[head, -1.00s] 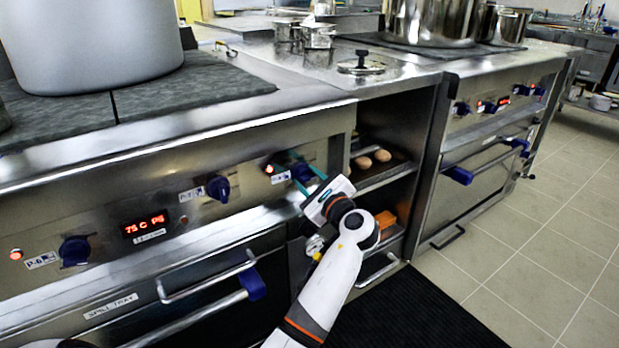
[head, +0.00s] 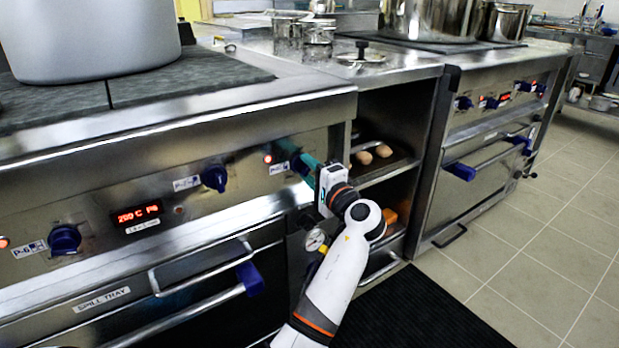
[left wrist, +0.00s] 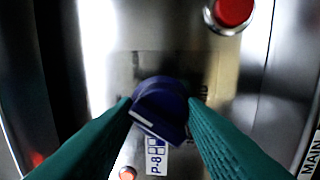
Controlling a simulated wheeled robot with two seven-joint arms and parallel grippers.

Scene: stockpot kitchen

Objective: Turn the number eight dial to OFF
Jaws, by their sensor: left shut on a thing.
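The number eight dial (left wrist: 160,105) is a dark blue knob in the left wrist view, above a P-8 label (left wrist: 156,156). The two green fingers of my left gripper (left wrist: 160,112) close on it from both sides. A white line on the knob points to the lower left of that view. In the head view my left gripper (head: 307,168) is at the right end of the stove's front panel. Its fingers mostly hide the dial there. The OFF mark cannot be made out. My right gripper is not in view.
Two other blue dials (head: 215,178) (head: 65,240) sit to the left on the panel. A red display (head: 137,215) reads about 200 C. Oven handles (head: 205,272) stick out below. A red button (left wrist: 232,12) is near the dial. An open shelf (head: 385,165) with eggs stands to the right.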

